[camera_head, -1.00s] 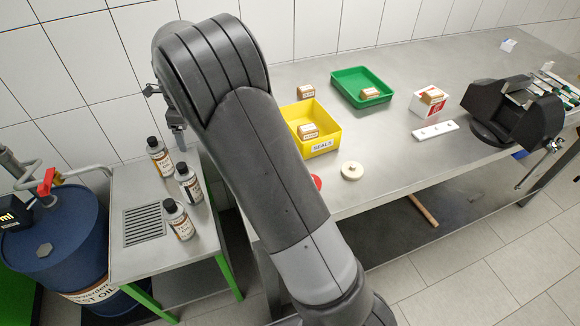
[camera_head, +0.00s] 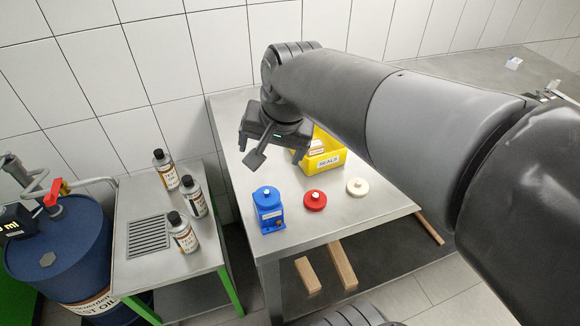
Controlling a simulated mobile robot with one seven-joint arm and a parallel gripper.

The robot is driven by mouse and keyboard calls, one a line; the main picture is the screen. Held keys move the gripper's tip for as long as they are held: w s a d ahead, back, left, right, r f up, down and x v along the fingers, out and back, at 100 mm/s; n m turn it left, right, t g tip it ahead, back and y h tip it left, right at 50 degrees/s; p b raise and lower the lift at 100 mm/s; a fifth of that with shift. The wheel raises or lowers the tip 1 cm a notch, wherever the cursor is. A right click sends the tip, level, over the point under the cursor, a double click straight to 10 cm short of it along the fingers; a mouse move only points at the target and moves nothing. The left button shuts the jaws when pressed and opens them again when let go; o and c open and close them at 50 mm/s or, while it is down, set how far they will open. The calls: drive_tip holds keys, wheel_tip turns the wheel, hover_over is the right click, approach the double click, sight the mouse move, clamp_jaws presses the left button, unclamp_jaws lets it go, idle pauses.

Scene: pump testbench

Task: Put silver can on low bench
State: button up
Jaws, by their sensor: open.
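One can (camera_head: 164,172) is at the back, one (camera_head: 193,197) in the middle and one (camera_head: 182,233) in front, right of the bench's grate. I cannot tell which of them the task means. My gripper (camera_head: 258,150) is open and empty. It hangs above the left part of the higher steel table (camera_head: 335,222), to the right of the cans and apart from them.
A blue pump part (camera_head: 268,210), a red disc (camera_head: 315,200) and a cream disc (camera_head: 358,187) stand along the table's front. A yellow bin (camera_head: 322,160) is behind them. A blue oil drum (camera_head: 60,250) with pipework stands left of the low bench. My arm hides the table's right.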

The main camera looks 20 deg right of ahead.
drive_tip(key=s+d+f+n+t+h, duration=0.1)
drive_tip(key=s+d+f+n, duration=0.1)
drive_tip(key=s+n, duration=0.3)
drive_tip(key=shift+s+d+n, duration=0.15)
drive_tip(key=shift+s+n, duration=0.15)
drive_tip(key=shift+s, duration=1.8)
